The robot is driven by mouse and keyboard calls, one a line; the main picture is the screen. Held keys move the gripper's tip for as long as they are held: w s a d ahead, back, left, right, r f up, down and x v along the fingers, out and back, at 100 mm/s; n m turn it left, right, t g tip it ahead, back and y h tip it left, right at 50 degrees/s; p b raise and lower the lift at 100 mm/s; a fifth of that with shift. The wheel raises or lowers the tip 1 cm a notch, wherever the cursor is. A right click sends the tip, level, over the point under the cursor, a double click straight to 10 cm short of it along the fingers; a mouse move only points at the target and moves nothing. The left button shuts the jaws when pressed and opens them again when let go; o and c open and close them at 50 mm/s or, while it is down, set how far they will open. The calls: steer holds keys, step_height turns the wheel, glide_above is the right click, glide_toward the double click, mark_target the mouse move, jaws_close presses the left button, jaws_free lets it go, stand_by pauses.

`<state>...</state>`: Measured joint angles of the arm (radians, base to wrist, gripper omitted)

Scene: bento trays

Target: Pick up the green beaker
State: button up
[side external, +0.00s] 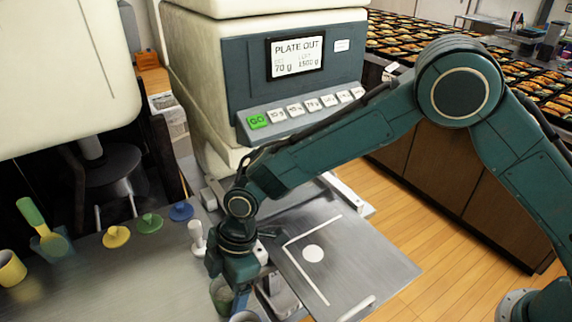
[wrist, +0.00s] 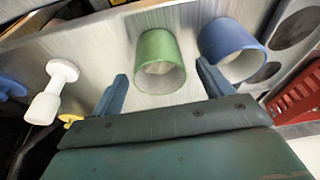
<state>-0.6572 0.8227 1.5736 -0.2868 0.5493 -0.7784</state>
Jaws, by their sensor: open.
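The green beaker (wrist: 157,48) is an open cup on the metal surface in the wrist view. In the side view the green beaker (side external: 221,297) is under my gripper (side external: 234,285) and partly covered by it. My gripper (wrist: 162,68) is open, with one finger to each side of the green beaker in the wrist view. No finger visibly touches it. The gap in height between fingers and beaker is hard to tell.
A blue beaker (wrist: 226,40) stands close beside the green one, near the right finger. The side view shows yellow (side external: 116,236), green (side external: 149,223) and blue (side external: 181,211) knobs, a yellow cup (side external: 11,268) and a metal plate (side external: 375,262).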

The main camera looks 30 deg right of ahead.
steer(key=shift+x, duration=1.4)
steer(key=shift+r, duration=0.1)
steer(key=c, duration=1.1)
steer(key=shift+r, duration=0.1)
step_height(320, 180, up, 20)
